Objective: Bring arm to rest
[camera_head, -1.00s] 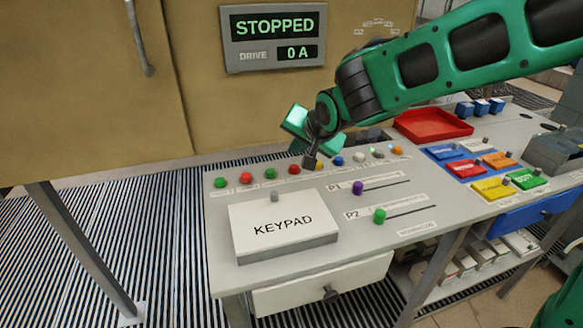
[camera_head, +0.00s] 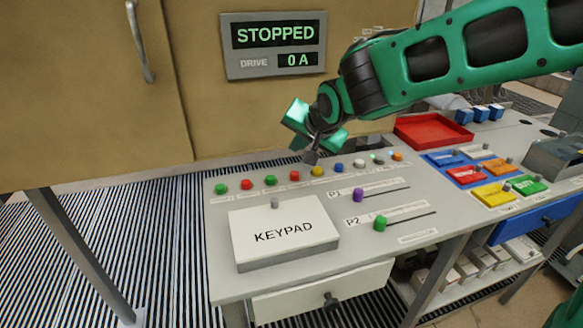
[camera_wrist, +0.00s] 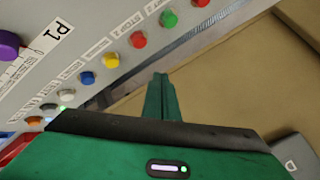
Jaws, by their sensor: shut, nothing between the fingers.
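My green arm (camera_head: 455,55) reaches in from the upper right in the head view. My gripper (camera_head: 311,157) points down above the back edge of the console, close over the row of coloured buttons. Its fingers are shut and hold nothing. In the wrist view the shut gripper (camera_wrist: 160,82) shows beside the button row, with the tan cabinet beyond. Whether it touches the console cannot be told, but a gap seems to show.
The console carries a keypad box (camera_head: 284,231), a purple slider (camera_head: 358,195), a green slider (camera_head: 380,222) and a red tray (camera_head: 432,130). Coloured blocks (camera_head: 466,175) sit at the right. A display (camera_head: 274,45) reading STOPPED, 0 A hangs on the tan cabinet (camera_head: 90,90) behind.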

